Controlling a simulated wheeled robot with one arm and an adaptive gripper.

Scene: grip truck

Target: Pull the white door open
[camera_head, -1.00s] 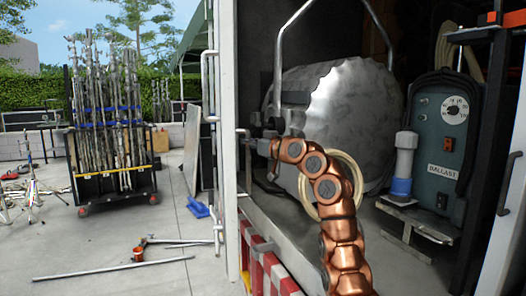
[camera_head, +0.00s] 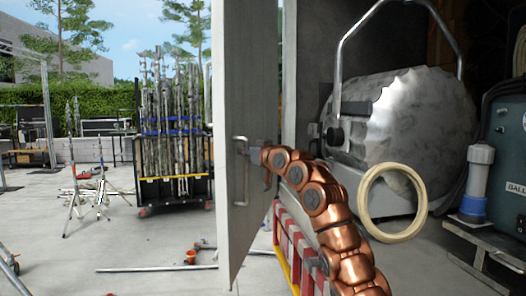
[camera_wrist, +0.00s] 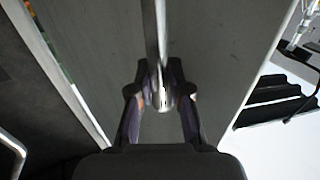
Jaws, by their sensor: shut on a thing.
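The white door (camera_head: 240,75) stands ajar at the truck opening in the head view, with its grey face turned towards me. The door's face (camera_wrist: 95,50) lies behind the bar. The exact finger contact is partly in shadow.
Inside the truck are a large silver lamp (camera_head: 420,115), a cream ring (camera_head: 393,236) and a ballast unit (camera_head: 503,130). A wheeled rack of poles (camera_head: 175,190) stands outside, left of the door. A pipe (camera_head: 150,268) lies on the otherwise fairly open concrete.

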